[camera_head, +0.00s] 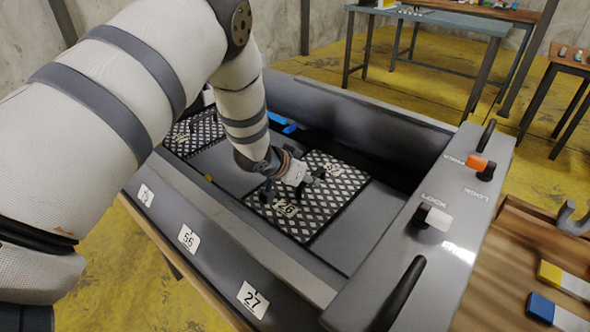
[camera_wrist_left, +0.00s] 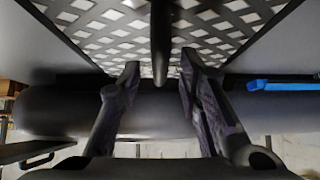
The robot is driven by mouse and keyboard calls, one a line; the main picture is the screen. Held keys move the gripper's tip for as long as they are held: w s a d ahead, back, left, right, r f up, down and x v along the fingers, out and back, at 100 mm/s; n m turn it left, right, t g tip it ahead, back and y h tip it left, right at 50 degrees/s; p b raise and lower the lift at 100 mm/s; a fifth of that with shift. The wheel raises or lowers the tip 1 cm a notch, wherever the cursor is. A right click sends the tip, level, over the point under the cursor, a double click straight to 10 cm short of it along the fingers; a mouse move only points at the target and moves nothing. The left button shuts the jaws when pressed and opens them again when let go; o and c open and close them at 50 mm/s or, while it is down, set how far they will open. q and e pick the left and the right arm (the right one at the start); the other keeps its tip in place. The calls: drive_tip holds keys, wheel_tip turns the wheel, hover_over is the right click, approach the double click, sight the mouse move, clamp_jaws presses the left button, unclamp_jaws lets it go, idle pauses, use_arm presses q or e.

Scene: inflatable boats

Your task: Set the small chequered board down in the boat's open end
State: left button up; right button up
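A black-and-white chequered board (camera_head: 340,190) marked 26 lies in the grey boat (camera_head: 215,240), right of its middle. A second chequered board (camera_head: 205,130) lies farther left, partly hidden by my left arm. My left gripper (camera_head: 293,186) is over the board marked 26. In the left wrist view, the left gripper (camera_wrist_left: 160,72) has its fingers apart, one on each side of a dark upright handle (camera_wrist_left: 161,35) in front of the board's lattice (camera_wrist_left: 105,30). Gaps show between handle and fingers. My right gripper is not in view.
A grey console (camera_head: 450,215) with levers and an orange-topped switch crosses the boat's right end. A blue item (camera_head: 283,124) lies by the far wall. Coloured blocks (camera_head: 565,280) lie on a wooden table at right. Bare grey floor (camera_head: 347,240) shows between board and console.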

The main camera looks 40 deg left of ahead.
use_arm(q)
drive_tip(key=p+v, duration=0.2)
drive_tip(key=v, duration=0.7)
drive_tip(key=shift+s+r, duration=0.15)
drive_tip(key=shift+r, duration=0.1)
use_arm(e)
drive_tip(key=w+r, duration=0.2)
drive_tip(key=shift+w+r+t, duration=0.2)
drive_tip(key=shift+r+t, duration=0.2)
